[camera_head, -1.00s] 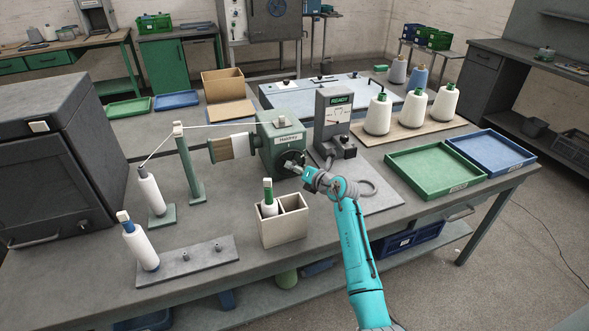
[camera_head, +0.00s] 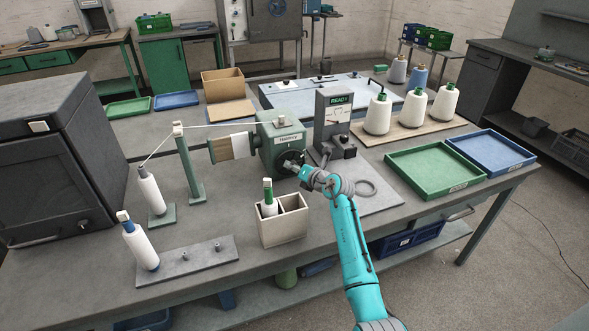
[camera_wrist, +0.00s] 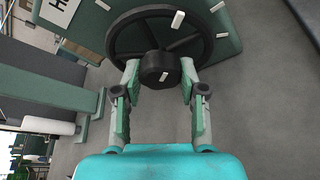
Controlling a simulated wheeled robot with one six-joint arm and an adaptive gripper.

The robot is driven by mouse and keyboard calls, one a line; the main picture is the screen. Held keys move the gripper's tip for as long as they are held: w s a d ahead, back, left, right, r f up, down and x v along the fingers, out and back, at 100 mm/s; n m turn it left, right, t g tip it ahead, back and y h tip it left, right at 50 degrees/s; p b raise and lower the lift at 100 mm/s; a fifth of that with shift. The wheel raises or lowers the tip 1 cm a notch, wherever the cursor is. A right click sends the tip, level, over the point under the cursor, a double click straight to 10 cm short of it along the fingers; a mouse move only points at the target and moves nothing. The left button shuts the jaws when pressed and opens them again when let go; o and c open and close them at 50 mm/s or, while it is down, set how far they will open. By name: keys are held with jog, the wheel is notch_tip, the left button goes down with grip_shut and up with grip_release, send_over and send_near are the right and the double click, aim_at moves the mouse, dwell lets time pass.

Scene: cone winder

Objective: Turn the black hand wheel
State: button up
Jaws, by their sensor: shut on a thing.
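The black hand wheel (camera_head: 290,160) is on the front of the green winder housing (camera_head: 270,143). In the wrist view, the black hand wheel (camera_wrist: 124,36) fills the top, with its spokes, pale marks on the rim and a black hub knob (camera_wrist: 160,68) in the middle. My gripper (camera_wrist: 160,80) is shut on this knob, one finger at each side. In the head view, my gripper (camera_head: 301,171) reaches the wheel from the front right and hides part of it.
A two-compartment box (camera_head: 283,228) holding a green-topped bobbin stands in front left of my gripper. The grey READY control unit (camera_head: 335,118) stands close behind on the right. A green tray (camera_head: 433,170) lies farther right. Yarn runs from the guide post to the winder.

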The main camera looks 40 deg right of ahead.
jog(key=shift+a+n+g+h, duration=0.1)
jog(key=shift+n+g+h, duration=0.5)
jog(key=shift+n+h, duration=0.95)
jog(key=shift+n+y, duration=0.35)
jog(key=shift+n, duration=0.1)
jog(key=o, duration=1.1)
jog(key=shift+o, duration=0.2)
jog(key=shift+s+r, duration=0.1)
jog(key=v, duration=1.1)
jog(key=shift+s, duration=0.4)
jog(key=shift+a+r, duration=0.1)
jog(key=shift+a, duration=0.05)
